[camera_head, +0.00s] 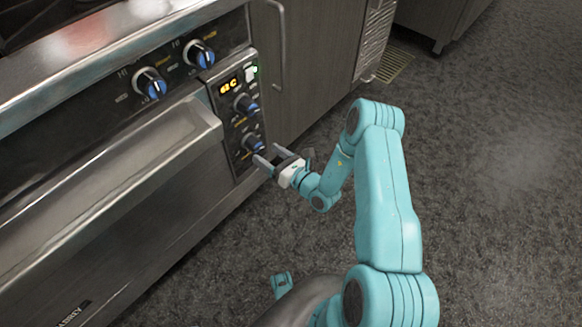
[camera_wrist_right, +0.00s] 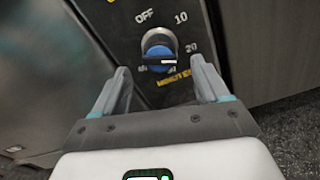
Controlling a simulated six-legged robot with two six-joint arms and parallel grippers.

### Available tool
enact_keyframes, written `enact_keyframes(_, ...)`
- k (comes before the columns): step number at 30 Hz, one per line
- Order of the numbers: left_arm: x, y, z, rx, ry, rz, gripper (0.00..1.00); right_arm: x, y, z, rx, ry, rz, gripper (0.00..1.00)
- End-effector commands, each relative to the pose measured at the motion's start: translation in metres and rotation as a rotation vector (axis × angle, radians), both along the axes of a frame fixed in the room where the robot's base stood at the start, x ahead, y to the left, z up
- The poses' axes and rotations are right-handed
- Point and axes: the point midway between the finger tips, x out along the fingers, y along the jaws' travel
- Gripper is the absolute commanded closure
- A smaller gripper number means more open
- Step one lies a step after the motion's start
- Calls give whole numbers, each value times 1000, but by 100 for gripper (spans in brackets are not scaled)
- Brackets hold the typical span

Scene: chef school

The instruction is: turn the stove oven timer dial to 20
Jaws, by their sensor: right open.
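The oven timer dial (camera_wrist_right: 158,52) is a blue knob with a silver skirt on the dark stove panel. Labels OFF, 10 and 20 and the word MINUTES surround it in the right wrist view; other marks are partly hidden. A light pointer line on the knob points right, just below the 20 mark. In the head view the dial (camera_head: 252,142) is the lowest knob on the narrow control panel. My right gripper (camera_head: 270,154) is open in front of it. In the wrist view its fingers (camera_wrist_right: 162,88) stand apart either side of the dial, with no contact visible.
Above the timer is another blue knob (camera_head: 245,103) and a lit yellow display (camera_head: 229,86). More burner knobs (camera_head: 151,84) sit to the left. The oven door handle (camera_head: 150,150) juts out left of the panel. The grey floor (camera_head: 480,170) at right is clear.

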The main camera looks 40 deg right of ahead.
Motion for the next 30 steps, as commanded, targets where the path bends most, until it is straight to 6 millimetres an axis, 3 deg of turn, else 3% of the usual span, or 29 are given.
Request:
enact_keyframes(6,-2,-2,17,-2,3,-9,26,-60,-6,3,5,4,-6,26)
enact_keyframes(12,-2,-2,23,-2,3,-8,26,-96,-8,1,3,2,-3,26)
enact_keyframes(18,-2,-2,24,-2,3,-8,26,-110,-9,0,2,0,-1,26)
enact_keyframes(30,-2,-2,24,-2,3,-8,26,-110,-8,0,-36,-3,0,26)
